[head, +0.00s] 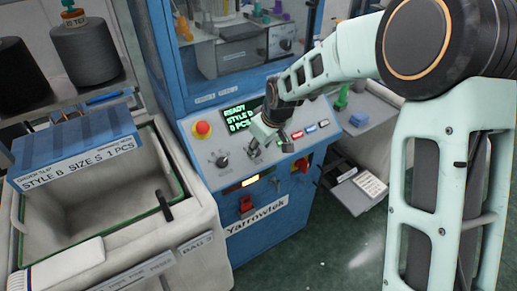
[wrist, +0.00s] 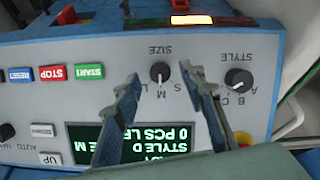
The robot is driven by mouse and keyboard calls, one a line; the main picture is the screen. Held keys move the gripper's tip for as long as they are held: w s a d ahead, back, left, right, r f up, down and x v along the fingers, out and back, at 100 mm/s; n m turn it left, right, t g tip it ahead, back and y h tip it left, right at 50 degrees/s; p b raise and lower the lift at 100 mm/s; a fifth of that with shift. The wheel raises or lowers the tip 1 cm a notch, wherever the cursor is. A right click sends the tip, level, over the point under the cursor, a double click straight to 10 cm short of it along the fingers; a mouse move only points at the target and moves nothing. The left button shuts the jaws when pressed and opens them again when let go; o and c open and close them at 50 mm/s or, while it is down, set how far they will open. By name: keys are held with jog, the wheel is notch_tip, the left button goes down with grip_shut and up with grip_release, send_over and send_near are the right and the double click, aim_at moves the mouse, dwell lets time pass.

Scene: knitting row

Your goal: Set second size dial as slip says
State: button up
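The order slip (head: 75,165) in the head view reads STYLE B, SIZE S, 1 PCS. In the wrist view, where the panel appears upside down, the SIZE dial (wrist: 160,72) is a dark knob with S, M and L marks, its white pointer towards M. The STYLE dial (wrist: 238,79) stands to its right; it also shows in the head view (head: 219,160). My gripper (wrist: 160,76) is open, its fingers on either side of the SIZE dial, with visible gaps in the picture. In the head view my gripper (head: 270,135) hangs at the panel and partly covers it.
The screen (head: 238,116) shows READY, STYLE D, 0 PCS; the wrist view shows SIZE M partly hidden. START (wrist: 89,71), STOP (wrist: 53,73) and RESET (wrist: 20,75) buttons line the panel. A red emergency button (head: 202,129) stands near the STYLE dial. A grey bin (head: 188,215) is at left.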

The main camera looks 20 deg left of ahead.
jog(key=shift+x, duration=1.1)
jog(key=shift+c, duration=0.5)
grip_shut()
